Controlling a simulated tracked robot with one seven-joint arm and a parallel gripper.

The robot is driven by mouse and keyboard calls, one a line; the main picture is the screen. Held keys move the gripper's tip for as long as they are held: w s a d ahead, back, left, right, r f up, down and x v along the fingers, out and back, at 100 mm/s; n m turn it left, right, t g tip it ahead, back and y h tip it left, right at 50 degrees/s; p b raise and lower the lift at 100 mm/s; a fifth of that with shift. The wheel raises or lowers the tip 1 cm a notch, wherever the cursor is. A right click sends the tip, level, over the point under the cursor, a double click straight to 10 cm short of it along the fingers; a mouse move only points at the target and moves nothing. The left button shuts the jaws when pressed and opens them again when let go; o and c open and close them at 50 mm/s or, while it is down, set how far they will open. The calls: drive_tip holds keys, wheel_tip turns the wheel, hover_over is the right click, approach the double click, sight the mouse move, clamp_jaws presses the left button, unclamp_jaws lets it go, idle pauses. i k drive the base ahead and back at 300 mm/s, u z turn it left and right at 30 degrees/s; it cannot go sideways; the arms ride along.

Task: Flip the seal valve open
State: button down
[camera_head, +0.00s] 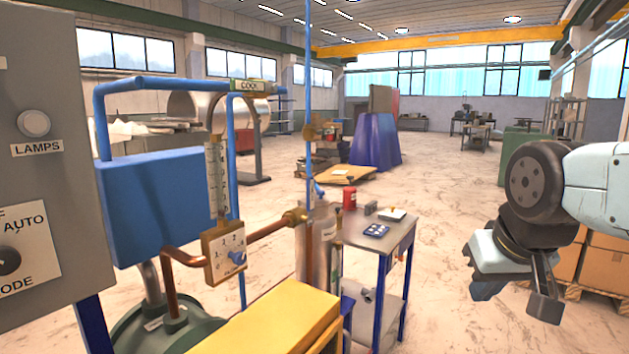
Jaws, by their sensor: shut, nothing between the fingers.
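No part in view carries a readable seal valve label. A brass flow block (224,252) with a blue knob (237,257) and a numbered dial sits below a clear graduated tube (217,180), left of centre. A small blue lever (319,190) shows on the vertical pipe above a grey metal cylinder (318,248); I cannot tell which of these is the seal valve. My gripper (540,300) hangs at the right, pointing down, shut and empty. It is well apart from the piping and touches nothing.
A grey control cabinet (40,110) fills the left edge. A blue tank (160,200) and copper pipe (262,232) stand beside it. A yellow box (275,318) is in front. A small blue-legged table (395,238) holds small items. Open floor (440,220) lies between table and gripper.

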sight(309, 180)
drive_tip(key=i, duration=0.85)
drive_tip(key=z, duration=0.05)
